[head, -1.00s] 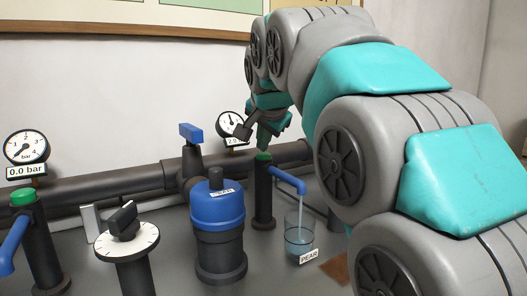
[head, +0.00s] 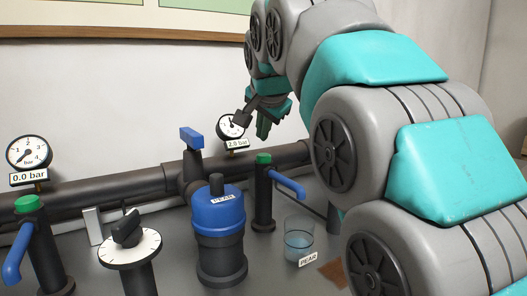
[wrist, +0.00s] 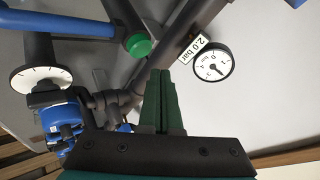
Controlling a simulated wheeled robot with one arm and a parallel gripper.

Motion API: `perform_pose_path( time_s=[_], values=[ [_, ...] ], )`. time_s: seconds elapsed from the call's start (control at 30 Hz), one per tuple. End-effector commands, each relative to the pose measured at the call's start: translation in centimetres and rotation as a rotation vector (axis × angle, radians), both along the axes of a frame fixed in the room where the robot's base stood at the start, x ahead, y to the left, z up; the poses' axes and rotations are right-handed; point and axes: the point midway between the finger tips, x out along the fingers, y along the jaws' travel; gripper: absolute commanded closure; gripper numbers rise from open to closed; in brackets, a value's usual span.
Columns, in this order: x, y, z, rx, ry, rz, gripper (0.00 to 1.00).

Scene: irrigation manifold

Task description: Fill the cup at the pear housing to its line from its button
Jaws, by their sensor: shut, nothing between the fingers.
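The PEAR housing (head: 218,212) is a blue-topped dark cylinder standing in the middle of the bench. To its right is a dark post with a green button (head: 264,158) and a blue spout (head: 288,183). The clear cup (head: 299,228) stands under the spout, beside a PEAR label (head: 308,258). It holds bluish water, its surface close to a dark ring on the cup; which is higher is too small to tell. No stream falls from the spout. My gripper (head: 263,128) is shut and empty, just above the button and apart from it. In the wrist view the button (wrist: 139,46) is left of my fingertips (wrist: 161,75).
A gauge (head: 231,127) reading 2.0 bar is behind my gripper. A blue valve handle (head: 191,138) rises from the pipe. On the left are a white dial (head: 129,247), a second green button (head: 28,204) with a blue spout, and a 0.0 bar gauge (head: 29,153).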

Motion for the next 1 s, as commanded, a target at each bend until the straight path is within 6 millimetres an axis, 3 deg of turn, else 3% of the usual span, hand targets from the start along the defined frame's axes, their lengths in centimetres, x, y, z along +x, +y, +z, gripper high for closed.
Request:
perform_pose_path(
  time_s=[0.33, 1.0],
  values=[
    [0.0, 0.0, 3.5, 0.001, -0.006, -0.001, 1.0],
    [0.0, 0.0, 3.4, 0.0, -0.003, 0.0, 1.0]
  ],
)
